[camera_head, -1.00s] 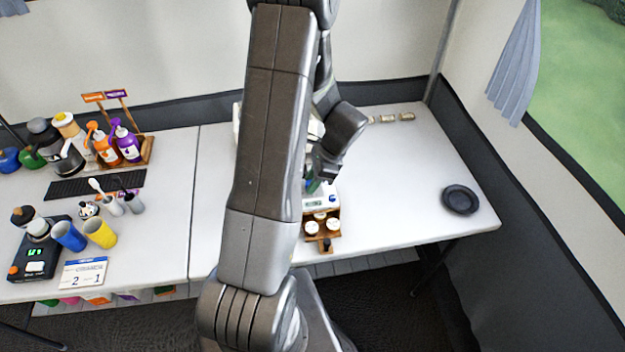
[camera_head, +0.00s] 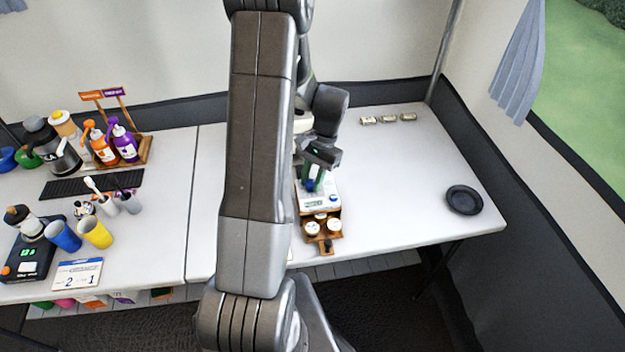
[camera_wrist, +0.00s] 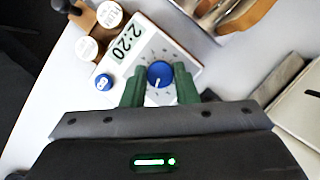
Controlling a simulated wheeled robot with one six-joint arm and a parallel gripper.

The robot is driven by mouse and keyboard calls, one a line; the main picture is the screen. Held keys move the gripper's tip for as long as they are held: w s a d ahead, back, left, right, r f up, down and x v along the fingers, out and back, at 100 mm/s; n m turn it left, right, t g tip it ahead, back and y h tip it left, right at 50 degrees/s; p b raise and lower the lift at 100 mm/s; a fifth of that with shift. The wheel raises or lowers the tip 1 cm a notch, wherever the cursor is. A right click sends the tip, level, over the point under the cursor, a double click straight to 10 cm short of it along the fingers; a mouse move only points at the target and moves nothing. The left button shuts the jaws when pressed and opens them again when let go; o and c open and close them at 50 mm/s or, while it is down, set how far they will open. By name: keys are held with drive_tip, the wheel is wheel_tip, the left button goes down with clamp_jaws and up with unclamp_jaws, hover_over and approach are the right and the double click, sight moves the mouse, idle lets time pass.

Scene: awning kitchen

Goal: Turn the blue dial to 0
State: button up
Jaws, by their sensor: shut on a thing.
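The blue dial (camera_wrist: 159,74) sits on the face of a white timer (camera_wrist: 181,56) with marks around it. The white pointer line on the dial points toward the bottom of the wrist picture. The timer's display (camera_wrist: 128,43) reads 2:20. My gripper (camera_wrist: 159,88) has its green fingers on both sides of the dial and is shut on it. In the head view my gripper (camera_head: 315,178) is over the white timer (camera_head: 322,199) on the table, and the fingers partly cover the dial.
A small wooden stand (camera_head: 322,228) with white-capped jars is in front of the timer. A black plate (camera_head: 463,200) lies at right, with several small blocks (camera_head: 388,119) at the back. Cups, bottles and a black device (camera_head: 29,262) crowd the left table. The right table is mostly clear.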

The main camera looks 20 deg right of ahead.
drive_tip(key=n+h+b, duration=0.1)
drive_tip(key=n, duration=0.2)
drive_tip(key=n+g+h, duration=0.1)
drive_tip(key=n, duration=0.3)
drive_tip(key=shift+w+a+g+b, duration=0.2)
drive_tip(key=shift+g+b, duration=0.1)
drive_tip(key=shift+b, duration=0.05)
drive_tip(key=n+h, duration=0.1)
drive_tip(key=n, duration=0.2)
drive_tip(key=n+h+b, duration=0.1)
drive_tip(key=n, duration=0.2)
drive_tip(key=shift+a+h, duration=0.15)
drive_tip(key=shift+h, duration=0.15)
drive_tip(key=shift+n, duration=0.4)
drive_tip(key=o, duration=1)
drive_tip(key=v, duration=1.3)
drive_tip(key=shift+w+a+r, duration=0.1)
drive_tip(key=shift+w+r, duration=0.2)
drive_tip(key=shift+w, duration=0.1)
